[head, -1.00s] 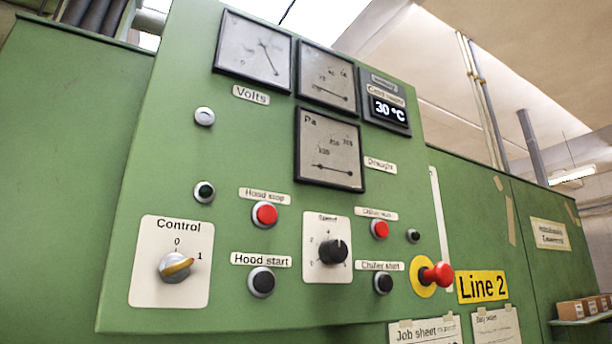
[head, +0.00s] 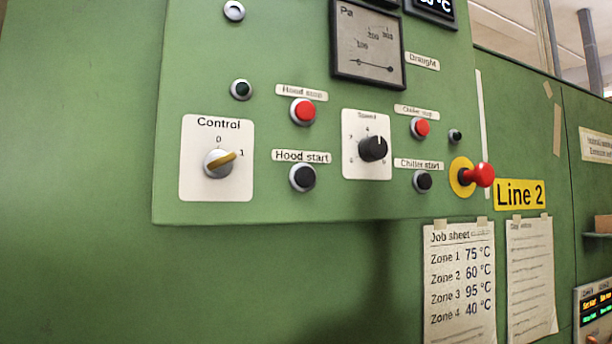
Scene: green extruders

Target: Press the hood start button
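The hood start button (head: 303,177) is a black round push button in a silver ring on the green control panel (head: 270,205). Its label "Hood start" (head: 302,156) sits just above it. The red hood stop button (head: 303,111) is above that label. The yellow-marked Control knob (head: 220,162) is to the left, turned toward 1. The black Speed knob (head: 373,148) is to the right. Neither of my grippers is in view.
A red mushroom button (head: 482,175) on a yellow disc sticks out at the panel's right. The black chiller start button (head: 422,181) and red chiller stop button (head: 420,128) are nearby. A job sheet (head: 460,285) hangs below. The space before the panel looks clear.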

